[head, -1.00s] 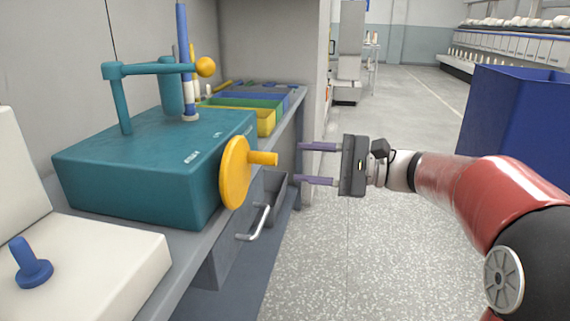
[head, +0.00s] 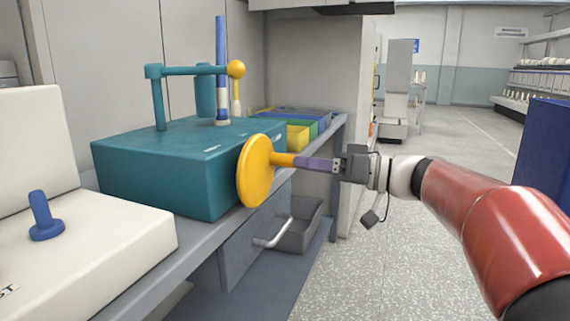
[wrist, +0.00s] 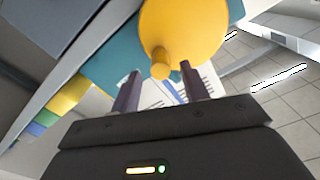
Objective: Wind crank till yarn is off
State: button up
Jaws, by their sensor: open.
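The yellow crank disc (head: 256,170) is on the front face of the teal winder box (head: 185,165), with a yellow peg handle (head: 284,160) sticking out. My gripper (head: 300,163) is at the peg's end in the head view. In the wrist view, my gripper (wrist: 158,85) is open, its two purple fingers apart on either side of the peg (wrist: 160,66), which lies just ahead of the tips. The crank disc (wrist: 185,30) fills the top there. A blue spindle (head: 221,60) stands on the box with a white section near its base; I cannot tell whether this is yarn.
A teal arm with a yellow ball (head: 236,69) stands over the box. Colored bins (head: 299,137) sit behind it. A cream unit with a blue knob (head: 45,215) is at left. A drawer handle (head: 272,238) protrudes below the crank. Open floor lies right.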

aim_at(272, 160)
jog(key=x, duration=0.5)
jog(key=c, duration=1)
